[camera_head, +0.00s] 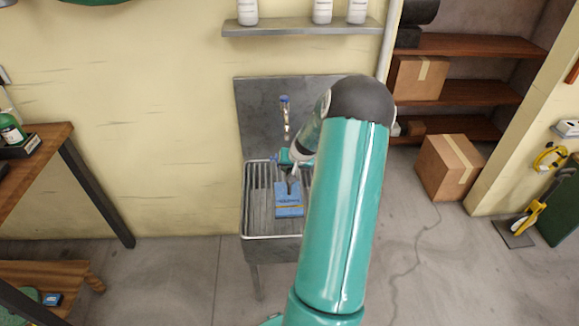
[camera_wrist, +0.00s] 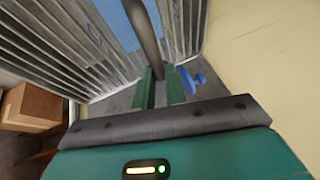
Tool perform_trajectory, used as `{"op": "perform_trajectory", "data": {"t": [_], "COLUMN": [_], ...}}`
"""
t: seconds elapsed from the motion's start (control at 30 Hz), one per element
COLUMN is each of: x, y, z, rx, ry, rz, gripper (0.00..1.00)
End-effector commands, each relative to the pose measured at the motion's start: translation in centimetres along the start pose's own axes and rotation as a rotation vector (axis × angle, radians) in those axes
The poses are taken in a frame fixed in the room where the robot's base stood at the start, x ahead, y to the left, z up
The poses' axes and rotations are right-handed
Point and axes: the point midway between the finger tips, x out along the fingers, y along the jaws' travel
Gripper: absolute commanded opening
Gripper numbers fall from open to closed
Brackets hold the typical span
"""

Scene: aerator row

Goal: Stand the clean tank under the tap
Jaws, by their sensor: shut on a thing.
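The blue tank (camera_head: 289,205) is in the slatted metal sink, in front of the tap, with a grey upright handle. My gripper (camera_head: 293,170) is above it at the handle, partly hidden by my arm. In the wrist view, the green fingers (camera_wrist: 161,88) are shut on the dark handle bar (camera_wrist: 144,35), and a bit of the blue tank body (camera_wrist: 115,22) shows behind it. The tap (camera_head: 286,118) with a blue top is on the metal back panel. I cannot tell whether the tank rests on the slats.
The sink (camera_head: 258,237) has raised side rims. A shelf (camera_head: 300,27) with white bottles is above it. A workbench (camera_head: 45,150) is at left, with a low wooden stool (camera_head: 60,272) below. A cardboard box (camera_head: 448,167) is on the floor at right. A blue object (camera_wrist: 190,80) shows beside my fingers.

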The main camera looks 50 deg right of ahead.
Motion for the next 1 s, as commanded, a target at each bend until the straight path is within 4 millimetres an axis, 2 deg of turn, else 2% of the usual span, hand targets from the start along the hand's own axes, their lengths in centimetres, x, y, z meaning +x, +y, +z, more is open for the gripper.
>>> {"op": "perform_trajectory", "data": {"t": [0.3,0.33,0.43,0.77,0.87,1.0], "x": [0.4,0.4,0.4,0.3,-0.5,-2.8], "y": [0.1,0.1,0.1,0.2,0.2,0.1], "z": [0.1,0.1,0.1,0.3,0.2,0.1], "rx": [0.000,-0.001,-0.001,0.000,0.000,-0.001], "ry": [0.003,0.003,0.003,-0.001,0.000,0.003], "rz": [0.000,0.000,0.000,0.000,0.000,0.002], "gripper": [0.00,0.19,0.38,0.38,0.38,0.38]}}
